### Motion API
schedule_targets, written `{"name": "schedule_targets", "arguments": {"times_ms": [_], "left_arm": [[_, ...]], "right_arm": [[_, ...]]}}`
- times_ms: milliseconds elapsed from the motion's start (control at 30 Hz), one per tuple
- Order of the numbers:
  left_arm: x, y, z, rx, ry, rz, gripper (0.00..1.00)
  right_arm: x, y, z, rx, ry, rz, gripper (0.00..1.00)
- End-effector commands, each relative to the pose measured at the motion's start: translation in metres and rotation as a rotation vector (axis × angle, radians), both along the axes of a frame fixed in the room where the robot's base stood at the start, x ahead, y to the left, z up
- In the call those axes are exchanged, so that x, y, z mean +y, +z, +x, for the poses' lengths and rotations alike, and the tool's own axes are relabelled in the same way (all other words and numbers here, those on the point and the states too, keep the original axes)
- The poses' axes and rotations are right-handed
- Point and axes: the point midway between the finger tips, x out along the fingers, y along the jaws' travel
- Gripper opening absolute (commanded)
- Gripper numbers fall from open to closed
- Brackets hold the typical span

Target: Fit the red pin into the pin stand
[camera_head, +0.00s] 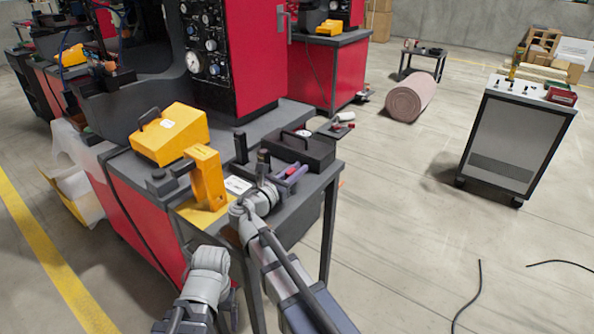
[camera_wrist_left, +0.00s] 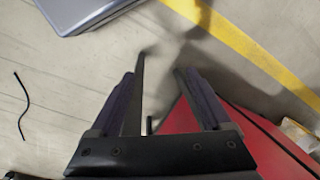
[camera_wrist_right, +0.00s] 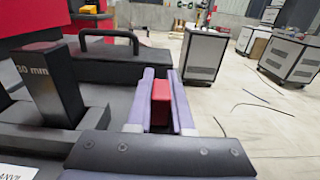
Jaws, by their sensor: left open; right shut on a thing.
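A red block-shaped piece, seemingly the red pin (camera_wrist_right: 160,103), sits between the purple-lined fingers of my right gripper (camera_wrist_right: 160,78), which is shut on it. In the head view my right gripper (camera_head: 290,173) is over the front right part of the grey bench, beside a black case. The pin is hardly visible there. I cannot single out the pin stand for certain; a black upright post marked "30 mm" (camera_wrist_right: 47,88) stands left of the right gripper. My left gripper (camera_wrist_left: 162,70) is open and empty, beside the red bench side and above the floor.
The black case (camera_head: 300,152) with a handle lies behind the right gripper. A yellow bracket (camera_head: 208,180) and a yellow box (camera_head: 168,135) stand left on the bench (camera_head: 278,118). A grey cart (camera_head: 515,140) stands far right. Open floor lies right of the bench.

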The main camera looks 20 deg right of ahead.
Motion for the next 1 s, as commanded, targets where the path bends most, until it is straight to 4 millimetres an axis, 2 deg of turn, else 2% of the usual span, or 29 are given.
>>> {"name": "schedule_targets", "arguments": {"times_ms": [900,933,1000], "left_arm": [[0.0,-0.0038,0.0,0.0,0.0,0.0,0.82],[0.0,-0.0038,0.0,0.0,0.0,0.0,0.82],[0.0,-0.0038,0.0,0.0,0.0,0.0,0.82]], "right_arm": [[-0.0001,-0.004,-0.0001,0.0,0.0,0.0,0.0],[-0.0001,-0.004,-0.0001,0.0,0.0,0.0,0.22],[-0.0001,-0.0039,-0.0001,0.0,0.0,0.0,0.3]]}}
